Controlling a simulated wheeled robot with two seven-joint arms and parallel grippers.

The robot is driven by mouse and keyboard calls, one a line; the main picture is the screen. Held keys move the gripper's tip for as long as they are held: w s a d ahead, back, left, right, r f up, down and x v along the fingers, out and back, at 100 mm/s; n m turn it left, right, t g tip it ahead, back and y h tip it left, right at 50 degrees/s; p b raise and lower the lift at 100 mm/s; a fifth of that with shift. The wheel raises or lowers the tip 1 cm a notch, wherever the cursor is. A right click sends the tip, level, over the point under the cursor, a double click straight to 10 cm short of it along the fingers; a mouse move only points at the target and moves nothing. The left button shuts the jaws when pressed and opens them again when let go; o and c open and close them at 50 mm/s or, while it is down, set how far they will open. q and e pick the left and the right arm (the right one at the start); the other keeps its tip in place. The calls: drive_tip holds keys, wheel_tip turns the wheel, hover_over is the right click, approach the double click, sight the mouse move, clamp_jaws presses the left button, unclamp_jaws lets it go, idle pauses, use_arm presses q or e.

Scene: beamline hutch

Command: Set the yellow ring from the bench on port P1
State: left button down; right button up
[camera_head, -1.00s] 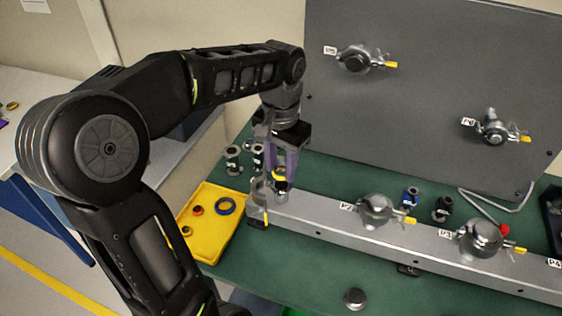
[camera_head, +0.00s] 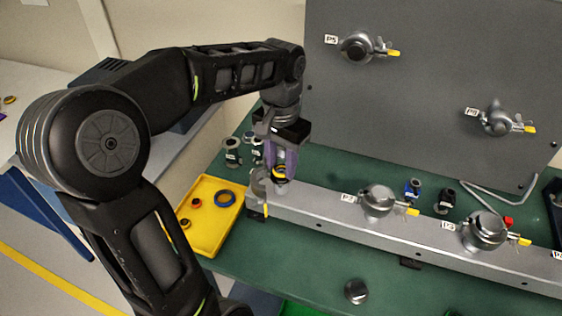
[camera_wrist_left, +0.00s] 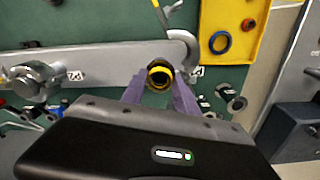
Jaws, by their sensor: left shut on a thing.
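My left gripper (camera_head: 281,174) points down at the left end of the grey rail (camera_head: 325,208). Its purple fingers are shut on the yellow ring (camera_head: 280,169), which has a dark inside. In the left wrist view the ring (camera_wrist_left: 151,80) sits between the fingertips. Port P1 (camera_head: 259,181) is at this rail end, close by the ring and partly hidden by the fingers; a bent grey pipe (camera_wrist_left: 185,44) shows there in the wrist view. I cannot tell whether ring and port touch. My right gripper is not in view.
A yellow tray (camera_head: 207,243) with a blue ring (camera_head: 226,198) and small rings lies left of the rail. Port P2 (camera_head: 377,200) and another capped port (camera_head: 484,230) stand along the rail. A loose grey cap (camera_head: 356,291) lies in front. Small fittings (camera_head: 232,152) stand behind.

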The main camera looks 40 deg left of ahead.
use_arm(q)
drive_tip(key=shift+f+b, duration=0.4)
drive_tip(key=shift+f, duration=0.15)
idle(0.4)
drive_tip(key=c, duration=0.9)
unclamp_jaws()
drive_tip(key=shift+o, duration=0.2)
